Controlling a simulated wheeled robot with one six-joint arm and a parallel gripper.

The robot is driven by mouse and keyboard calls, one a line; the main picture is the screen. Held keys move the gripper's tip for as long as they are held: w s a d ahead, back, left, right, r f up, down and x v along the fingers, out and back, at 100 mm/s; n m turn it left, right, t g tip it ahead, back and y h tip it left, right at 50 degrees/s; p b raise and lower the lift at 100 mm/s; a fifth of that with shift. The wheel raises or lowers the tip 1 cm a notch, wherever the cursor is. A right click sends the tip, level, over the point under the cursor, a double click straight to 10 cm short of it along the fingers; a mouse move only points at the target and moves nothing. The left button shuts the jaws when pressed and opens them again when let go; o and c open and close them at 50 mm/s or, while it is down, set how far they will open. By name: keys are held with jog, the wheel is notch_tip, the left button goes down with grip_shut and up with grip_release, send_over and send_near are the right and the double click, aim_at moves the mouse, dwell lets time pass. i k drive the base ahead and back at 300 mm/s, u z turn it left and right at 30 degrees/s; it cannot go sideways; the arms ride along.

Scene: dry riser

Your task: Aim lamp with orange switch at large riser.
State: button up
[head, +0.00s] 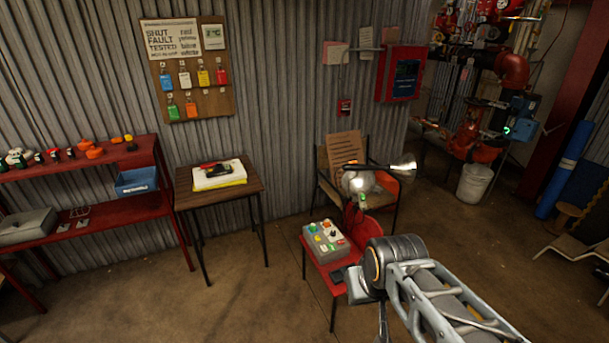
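A lamp (403,168) with a flared silver head and a dark tapered body lies level above the chair, its bright mouth facing right. Below it is a round, glowing lamp-like part (358,183) with a small green spot; whether the two belong together is unclear. I cannot make out an orange switch on either. Red riser pipework (514,70) stands at the upper right, with a thick elbow, valves and gauges. Which riser is the large one is unclear.
A red stand holds a grey button box (326,241). A chair (398,208) stands behind it. A wooden table (188,201) and red shelf (150,207) are left. A white bucket (474,183) and blue roll (565,172) are right. Floor between table and stand is clear.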

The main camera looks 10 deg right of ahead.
aim_at(405, 167)
jog(key=u, duration=1.05)
jog(key=i, duration=1.9)
jog(key=z, duration=1.05)
jog(key=i, duration=0.95)
jog(key=z, duration=1.3)
jog(key=i, duration=0.25)
jog(key=z, duration=0.15)
